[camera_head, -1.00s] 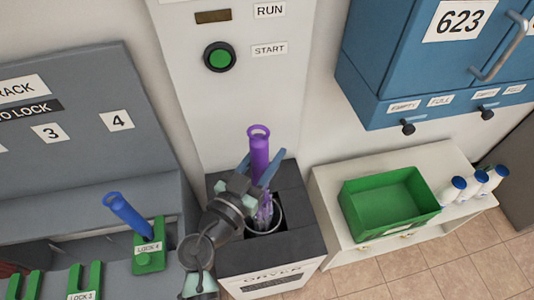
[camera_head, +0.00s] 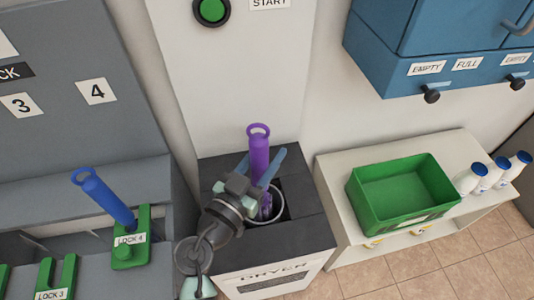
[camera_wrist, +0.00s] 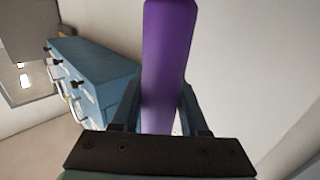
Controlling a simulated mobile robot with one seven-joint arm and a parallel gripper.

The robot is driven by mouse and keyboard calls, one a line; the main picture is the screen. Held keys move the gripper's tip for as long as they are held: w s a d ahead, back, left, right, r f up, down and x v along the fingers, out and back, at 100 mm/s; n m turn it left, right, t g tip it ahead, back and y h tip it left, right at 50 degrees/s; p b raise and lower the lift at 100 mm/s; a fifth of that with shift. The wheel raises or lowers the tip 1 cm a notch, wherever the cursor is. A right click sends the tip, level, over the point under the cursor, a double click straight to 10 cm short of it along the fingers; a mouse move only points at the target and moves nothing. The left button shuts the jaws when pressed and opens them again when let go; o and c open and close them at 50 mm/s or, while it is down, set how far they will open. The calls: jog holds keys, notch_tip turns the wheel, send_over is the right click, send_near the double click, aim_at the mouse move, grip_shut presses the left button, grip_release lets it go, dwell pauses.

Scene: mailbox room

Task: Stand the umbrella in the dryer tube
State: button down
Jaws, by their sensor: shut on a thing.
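The purple umbrella (camera_head: 258,155) stands upright with its ring handle at the top. My gripper (camera_head: 262,178) is shut on it at mid-length. In the wrist view the purple umbrella (camera_wrist: 167,60) runs up between my two fingers. The dryer (camera_head: 270,258) is a dark-topped, light-fronted box, with a round tube rim (camera_head: 280,208) in its top opening. The umbrella's lower end is at or inside this rim; my gripper and wrist hide part of it, so its depth cannot be told.
A blue umbrella (camera_head: 104,198) leans in the green lock 4 (camera_head: 130,255) at left. A green bin (camera_head: 405,190) and several white bottles (camera_head: 492,174) stand on a white shelf at right. A panel with a green start button (camera_head: 211,10) rises behind the dryer.

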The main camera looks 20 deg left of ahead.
jog(key=shift+c, duration=1.8)
grip_release()
jog(key=shift+s+f, duration=0.1)
jog(key=shift+f, duration=0.05)
jog(key=shift+s, duration=0.35)
jog(key=s+a, duration=0.2)
jog(key=s, duration=1)
